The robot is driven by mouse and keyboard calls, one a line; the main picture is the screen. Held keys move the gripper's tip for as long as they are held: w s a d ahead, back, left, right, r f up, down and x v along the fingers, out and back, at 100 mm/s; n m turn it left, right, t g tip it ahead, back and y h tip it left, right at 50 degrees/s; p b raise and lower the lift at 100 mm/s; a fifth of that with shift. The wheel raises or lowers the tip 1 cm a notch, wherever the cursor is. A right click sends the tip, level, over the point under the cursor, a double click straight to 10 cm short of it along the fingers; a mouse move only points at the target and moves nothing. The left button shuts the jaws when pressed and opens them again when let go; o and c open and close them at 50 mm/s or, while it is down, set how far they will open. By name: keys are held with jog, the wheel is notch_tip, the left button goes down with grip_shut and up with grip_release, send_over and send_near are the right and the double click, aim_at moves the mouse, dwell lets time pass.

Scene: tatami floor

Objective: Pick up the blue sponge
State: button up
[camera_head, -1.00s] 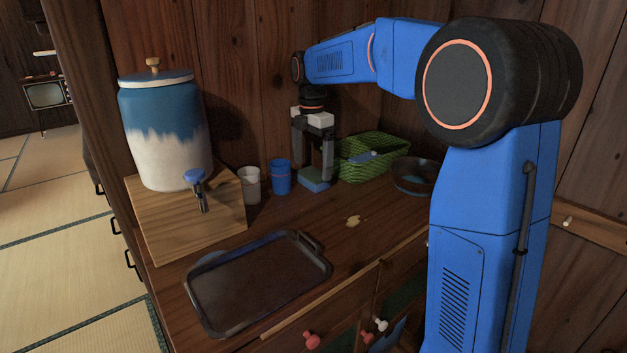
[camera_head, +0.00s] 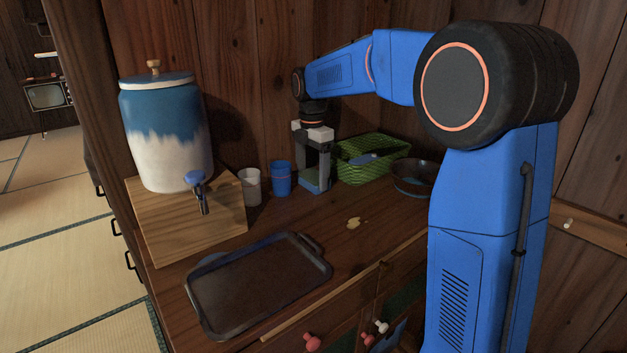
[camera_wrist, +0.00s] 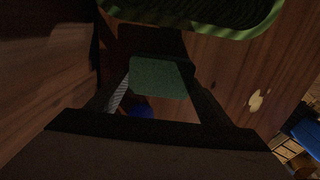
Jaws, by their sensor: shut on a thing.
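The blue sponge (camera_head: 311,182) is on the wooden counter against the back wall, between the blue cup and the green basket. My gripper (camera_head: 316,178) points straight down, with its fingers shut on the sponge. In the wrist view the sponge (camera_wrist: 158,78) looks dark blue-green, seen from above between the two fingers of my gripper (camera_wrist: 160,85). The fingers hide part of it in the head view. I cannot tell whether its underside touches the counter.
A blue cup (camera_head: 281,178) and a white cup (camera_head: 250,188) stand just left. A green basket (camera_head: 366,170) and a dark bowl (camera_head: 414,181) are to the right. A dark tray (camera_head: 208,318) lies in front, a blue-white dispenser (camera_head: 165,150) far left. Yellowish stain (camera_head: 356,223) marks the open counter.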

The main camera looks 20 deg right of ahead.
aim_at(312, 176)
notch_tip(312, 176, up, 10)
dwell(0.6)
